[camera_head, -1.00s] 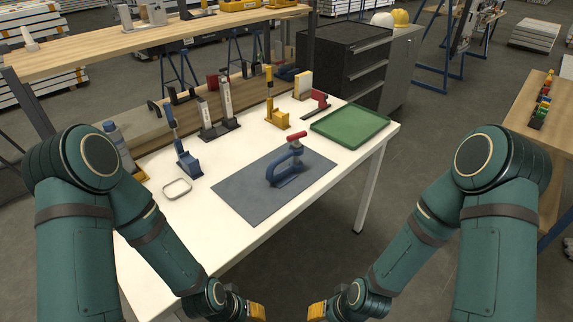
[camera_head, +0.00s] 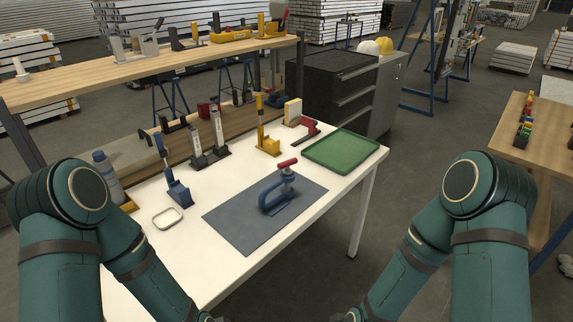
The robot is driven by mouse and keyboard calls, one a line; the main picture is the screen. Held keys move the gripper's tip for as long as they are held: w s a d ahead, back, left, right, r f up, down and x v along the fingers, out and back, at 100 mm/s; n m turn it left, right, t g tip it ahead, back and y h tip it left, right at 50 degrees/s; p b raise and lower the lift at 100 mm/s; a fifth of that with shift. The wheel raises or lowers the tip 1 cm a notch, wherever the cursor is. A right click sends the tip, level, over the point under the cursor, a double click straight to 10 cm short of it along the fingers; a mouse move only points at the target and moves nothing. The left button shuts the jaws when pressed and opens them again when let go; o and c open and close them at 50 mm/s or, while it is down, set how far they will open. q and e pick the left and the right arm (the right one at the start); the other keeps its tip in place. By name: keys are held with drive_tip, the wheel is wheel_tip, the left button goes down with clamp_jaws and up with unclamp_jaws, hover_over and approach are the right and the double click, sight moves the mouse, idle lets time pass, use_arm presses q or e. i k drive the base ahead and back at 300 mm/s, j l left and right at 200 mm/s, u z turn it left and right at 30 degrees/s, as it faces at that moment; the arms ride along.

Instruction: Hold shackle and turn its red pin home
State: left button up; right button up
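The blue shackle (camera_head: 268,197) stands on the dark grey-blue mat (camera_head: 235,222) on the white table. Its red pin (camera_head: 287,162) shows as a red bar at the shackle's upper right end, above a greyish part. How far the pin is turned in cannot be told at this size. My two arms come in from the lower left and lower right and run off the bottom edge.
A green tray (camera_head: 341,151) lies at the table's right end. A small pale-rimmed dish (camera_head: 168,218) is left of the mat. Several upright clamps, including a yellow-based one (camera_head: 267,147), stand along the back. A dark drawer cabinet (camera_head: 345,90) is behind.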

sight(286, 164)
drive_tip(key=u, duration=0.35)
drive_tip(key=i+l+u, duration=0.1)
drive_tip(key=l+u, duration=1)
drive_tip(key=l, duration=0.7)
